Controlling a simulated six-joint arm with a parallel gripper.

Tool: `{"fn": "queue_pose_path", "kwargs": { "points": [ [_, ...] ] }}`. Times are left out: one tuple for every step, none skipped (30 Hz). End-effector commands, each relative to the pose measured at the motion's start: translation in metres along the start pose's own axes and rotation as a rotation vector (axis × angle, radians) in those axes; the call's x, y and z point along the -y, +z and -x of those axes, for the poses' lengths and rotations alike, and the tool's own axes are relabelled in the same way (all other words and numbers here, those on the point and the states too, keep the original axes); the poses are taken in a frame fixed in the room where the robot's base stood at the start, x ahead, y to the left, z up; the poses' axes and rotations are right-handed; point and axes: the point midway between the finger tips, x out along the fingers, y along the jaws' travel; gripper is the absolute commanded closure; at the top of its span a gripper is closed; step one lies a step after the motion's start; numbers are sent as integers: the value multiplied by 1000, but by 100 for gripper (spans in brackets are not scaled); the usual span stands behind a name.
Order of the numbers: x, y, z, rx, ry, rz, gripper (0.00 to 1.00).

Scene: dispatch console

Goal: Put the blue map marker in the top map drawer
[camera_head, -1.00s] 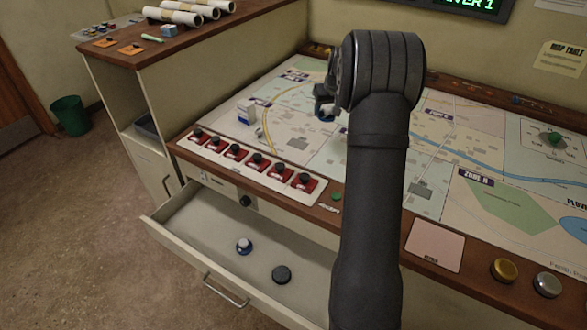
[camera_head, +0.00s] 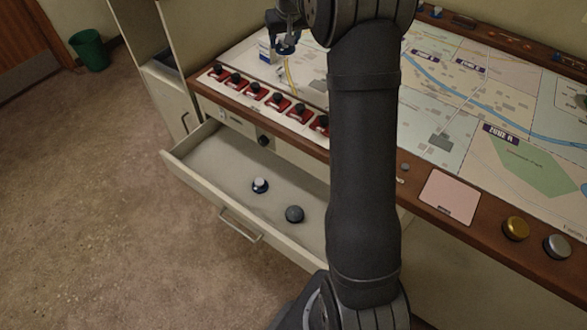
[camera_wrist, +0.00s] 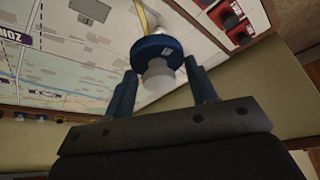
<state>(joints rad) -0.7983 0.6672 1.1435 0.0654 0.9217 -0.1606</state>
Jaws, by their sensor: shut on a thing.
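The blue map marker is a round blue disc with a pale knob; it shows in the wrist view (camera_wrist: 155,50). My gripper (camera_wrist: 160,72) is shut on it, with one finger on each side of the knob. In the head view my gripper (camera_head: 286,42) is near the top edge, over the left part of the map table. The top map drawer (camera_head: 222,163) is pulled open below the table's front edge, lower left of my gripper.
A row of red switch panels (camera_head: 276,101) with black knobs runs along the table edge between my gripper and the drawer. My arm hides the drawer's right end. The drawer's left floor is bare.

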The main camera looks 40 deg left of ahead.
Motion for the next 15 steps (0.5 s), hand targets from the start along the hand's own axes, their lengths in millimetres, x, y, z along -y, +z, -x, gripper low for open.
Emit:
{"fn": "queue_pose_path", "kwargs": {
  "points": [
    [30, 1, 0, 1, -10, 25, 71],
    [46, 1, 1, 0, -15, 35, 71],
    [67, 2, 2, -1, -21, 48, 71],
    [82, 4, 2, -2, -25, 59, 71],
    [97, 6, 3, -2, -30, 70, 71],
    [116, 9, 4, -2, -36, 82, 71],
    [129, 11, 5, -2, -40, 91, 71],
    [141, 13, 6, -2, -43, 98, 71],
    [156, 16, 7, -3, -48, 109, 71],
    [166, 19, 8, -4, -51, 116, 71],
    [176, 21, 9, -5, -54, 122, 71],
    [188, 23, 11, -6, -58, 131, 71],
    [196, 25, 12, -7, -61, 136, 71],
    [203, 28, 13, -7, -63, 140, 71],
    [212, 30, 14, -7, -66, 147, 71]
  ]
}}
